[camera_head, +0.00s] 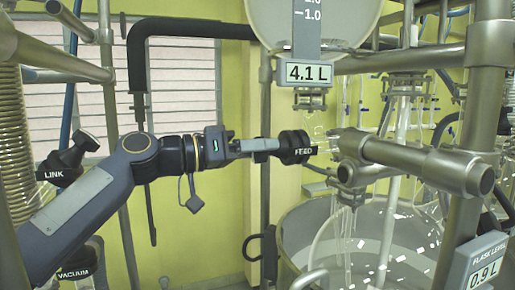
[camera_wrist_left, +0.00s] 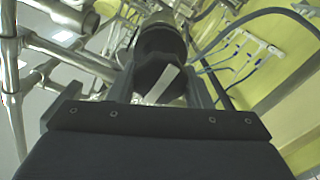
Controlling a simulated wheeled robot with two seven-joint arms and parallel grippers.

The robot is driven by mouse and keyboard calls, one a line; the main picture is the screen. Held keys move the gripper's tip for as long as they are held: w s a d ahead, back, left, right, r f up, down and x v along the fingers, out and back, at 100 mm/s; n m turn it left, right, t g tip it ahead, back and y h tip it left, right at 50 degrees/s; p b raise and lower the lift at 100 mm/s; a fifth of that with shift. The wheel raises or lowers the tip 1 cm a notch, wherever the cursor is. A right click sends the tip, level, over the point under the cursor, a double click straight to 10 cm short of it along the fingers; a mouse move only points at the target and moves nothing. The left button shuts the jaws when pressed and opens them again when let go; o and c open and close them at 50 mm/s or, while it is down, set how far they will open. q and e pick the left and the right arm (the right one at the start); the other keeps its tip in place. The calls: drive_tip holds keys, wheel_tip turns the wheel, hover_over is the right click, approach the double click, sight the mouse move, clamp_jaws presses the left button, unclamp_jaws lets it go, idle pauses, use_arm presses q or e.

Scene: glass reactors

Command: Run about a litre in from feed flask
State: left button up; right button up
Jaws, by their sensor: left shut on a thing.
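The feed flask (camera_head: 268,22) hangs at the top of the head view, with a scale and a display (camera_head: 309,72) reading 4.1 L. A flask level display (camera_head: 486,272) at lower right reads 0.9 L. My right gripper is not in view.
A large glass vessel (camera_head: 310,222) stands below the valve, with tubes inside. Metal pipes and clamps (camera_head: 415,160) crowd the right side. Knobs marked LINK (camera_head: 66,165) and VACUUM (camera_head: 82,262) are at the left near my arm. A black bent pipe (camera_head: 137,85) stands behind it.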

use_arm(q)
drive_tip(key=n, duration=0.4)
drive_tip(key=shift+p, duration=0.4)
drive_tip(key=n+p, duration=0.1)
drive_tip(key=n, duration=0.3)
drive_tip(key=shift+f+n, duration=0.1)
drive_tip(key=shift+n, duration=0.3)
drive_tip(key=shift+w, duration=0.1)
drive_tip(key=o, duration=1)
drive_tip(key=shift+a, duration=0.1)
